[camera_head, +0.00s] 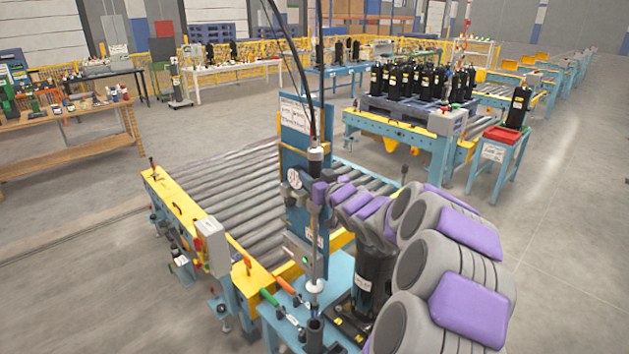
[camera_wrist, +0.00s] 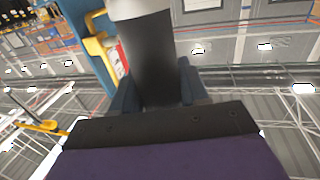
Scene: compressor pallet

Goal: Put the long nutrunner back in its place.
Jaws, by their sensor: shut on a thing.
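The long nutrunner (camera_head: 314,240) hangs upright in the head view, a slim grey tool with a cable rising from its top. My gripper (camera_head: 319,192), with purple pads, is shut around its upper part. In the wrist view, my gripper (camera_wrist: 158,88) has its two blue-grey fingers on either side of a dark body (camera_wrist: 150,60) with a pale end at the top of the picture. The nutrunner's pale round lower end shows above the light-blue stand. A dark cup-like holder (camera_head: 315,334) stands below it. I cannot tell how far apart they are in depth.
A blue upright panel (camera_head: 293,130) stands directly behind the nutrunner. A black compressor (camera_head: 372,280) stands close to its right, partly behind my arm. Green- and orange-handled tools (camera_head: 286,286) lie on the light-blue stand (camera_head: 340,270). A roller conveyor (camera_head: 225,195) lies behind.

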